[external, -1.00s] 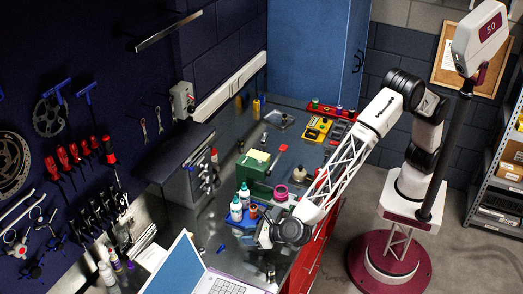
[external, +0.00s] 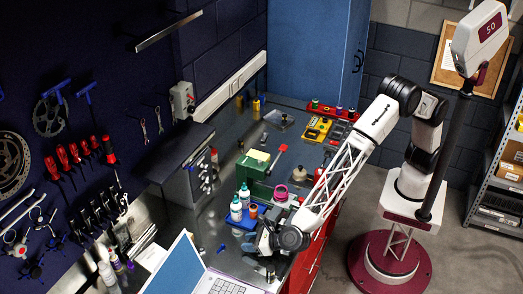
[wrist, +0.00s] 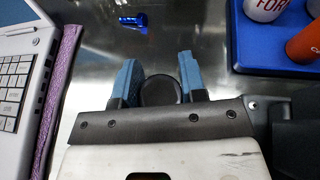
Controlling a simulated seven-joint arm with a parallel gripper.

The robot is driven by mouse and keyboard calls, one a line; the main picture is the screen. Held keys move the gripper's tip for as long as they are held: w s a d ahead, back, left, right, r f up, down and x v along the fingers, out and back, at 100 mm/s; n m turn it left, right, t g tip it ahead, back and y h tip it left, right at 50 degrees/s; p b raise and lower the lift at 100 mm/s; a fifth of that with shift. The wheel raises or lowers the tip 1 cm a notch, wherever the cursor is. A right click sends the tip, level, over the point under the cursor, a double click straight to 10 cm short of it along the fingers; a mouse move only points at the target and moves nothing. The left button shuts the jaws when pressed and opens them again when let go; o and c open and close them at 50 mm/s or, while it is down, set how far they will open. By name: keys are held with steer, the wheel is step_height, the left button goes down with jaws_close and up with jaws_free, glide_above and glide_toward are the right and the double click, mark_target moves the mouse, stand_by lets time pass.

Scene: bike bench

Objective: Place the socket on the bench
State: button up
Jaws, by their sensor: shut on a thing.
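The socket (wrist: 159,91) is a dark round piece between the two blue fingers of my gripper (wrist: 157,76) in the wrist view. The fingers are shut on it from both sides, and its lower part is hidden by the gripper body. The steel bench (wrist: 90,60) lies beneath; I cannot tell whether the socket touches it. In the external view my gripper (external: 266,262) is low over the front part of the bench (external: 212,225), between the laptop and the blue tray. The socket is too small to make out there.
A small blue metal part (wrist: 133,20) lies ahead. A blue tray (wrist: 275,62) with bottles is at the right. Bare bench shows between them. A green box (external: 257,190) stands farther back.

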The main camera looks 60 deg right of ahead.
steer(key=shift+f, duration=0.1)
steer(key=o, duration=1)
steer(key=shift+v, duration=6.05)
steer(key=shift+w+r, duration=0.1)
steer(key=shift+r, duration=0.15)
